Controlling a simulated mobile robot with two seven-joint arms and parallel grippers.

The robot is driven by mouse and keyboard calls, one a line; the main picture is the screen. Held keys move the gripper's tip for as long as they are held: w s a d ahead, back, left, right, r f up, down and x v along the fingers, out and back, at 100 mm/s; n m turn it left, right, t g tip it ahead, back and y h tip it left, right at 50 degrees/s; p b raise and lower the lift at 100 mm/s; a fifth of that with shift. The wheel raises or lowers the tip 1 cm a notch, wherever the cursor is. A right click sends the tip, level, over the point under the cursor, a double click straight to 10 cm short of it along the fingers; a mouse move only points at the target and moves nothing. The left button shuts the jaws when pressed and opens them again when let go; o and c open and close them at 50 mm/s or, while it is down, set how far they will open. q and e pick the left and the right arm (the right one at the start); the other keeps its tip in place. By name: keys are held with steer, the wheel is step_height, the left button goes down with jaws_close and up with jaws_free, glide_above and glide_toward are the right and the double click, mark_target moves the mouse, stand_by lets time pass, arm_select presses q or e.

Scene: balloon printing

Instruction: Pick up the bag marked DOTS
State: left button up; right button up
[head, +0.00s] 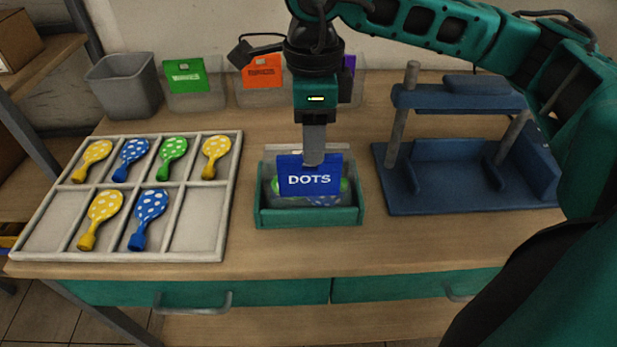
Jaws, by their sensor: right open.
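The bag marked DOTS (308,181) stands in a small teal tray (308,218) at the middle of the table. Its blue label faces me, and a clear lower part shows green and blue dotted shapes inside. My right gripper (314,160) points straight down over the bag, its fingertips at the top edge of the blue label. The fingers overlap in this view, so the gap between them is hidden. The bag sits low in the tray. My left gripper is not in view.
A white divided tray (233,190) with several dotted balloons lies at the left. A grey bin (125,85) and clear bins with green (186,76) and orange (262,71) labels stand behind. A blue press-like fixture (455,200) stands at the right. The table front is clear.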

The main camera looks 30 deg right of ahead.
mark_target(309, 168)
steer(key=shift+a+f, duration=0.15)
steer(key=shift+f, duration=1.3)
steer(key=shift+a+f, duration=0.1)
steer(key=shift+f, duration=1.35)
jaws_close()
